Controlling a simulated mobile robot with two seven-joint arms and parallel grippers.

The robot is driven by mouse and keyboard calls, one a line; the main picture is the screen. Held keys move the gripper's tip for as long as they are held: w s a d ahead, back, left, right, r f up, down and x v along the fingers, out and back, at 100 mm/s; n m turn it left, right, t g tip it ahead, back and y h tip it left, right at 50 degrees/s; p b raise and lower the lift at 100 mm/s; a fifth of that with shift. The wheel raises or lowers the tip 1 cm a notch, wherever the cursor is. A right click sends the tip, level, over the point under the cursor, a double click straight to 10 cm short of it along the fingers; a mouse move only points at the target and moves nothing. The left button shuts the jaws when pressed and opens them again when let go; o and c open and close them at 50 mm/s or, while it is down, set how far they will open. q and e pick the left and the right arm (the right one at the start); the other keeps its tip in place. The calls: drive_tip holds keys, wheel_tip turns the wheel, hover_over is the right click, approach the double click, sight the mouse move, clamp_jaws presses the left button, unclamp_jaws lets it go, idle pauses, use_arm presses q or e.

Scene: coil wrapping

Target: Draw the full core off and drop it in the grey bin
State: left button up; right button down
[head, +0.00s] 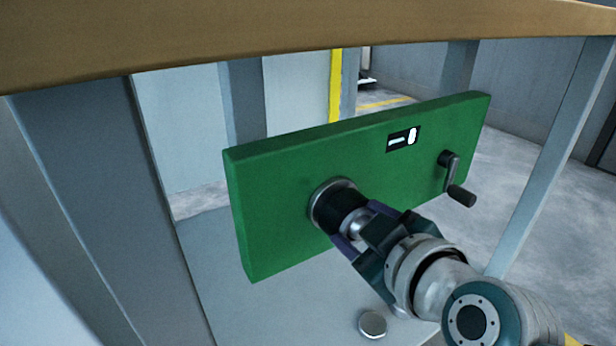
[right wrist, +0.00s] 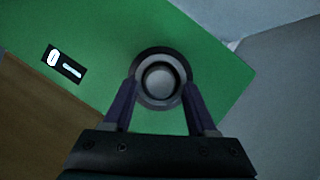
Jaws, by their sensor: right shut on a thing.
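The core (head: 338,207), dark around its middle with a pale silver end, sits on the face of the upright green panel (head: 270,190), against a round grey flange. In the right wrist view I see the core end-on (right wrist: 160,80) with a dark ring around it. My right gripper (head: 360,224) reaches in from the lower right. Its purple fingers lie on either side of the core and are shut on it. The right wrist view also shows the two fingers (right wrist: 161,90) flanking it. My left gripper is not in view. I see no grey bin.
A crank with a black handle (head: 460,195) sticks out of the panel's right side. A small black display (head: 403,138) is above it. A silver round lid or disc (head: 373,324) lies on the grey surface below. A wooden beam (head: 300,35) crosses the top, with grey posts at the sides.

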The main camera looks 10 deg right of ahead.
drive_tip(key=shift+s, duration=0.15)
drive_tip(key=s+d+p, duration=0.3)
drive_tip(key=s, duration=0.5)
idle(1.1)
drive_tip(key=shift+w, duration=0.1)
idle(0.4)
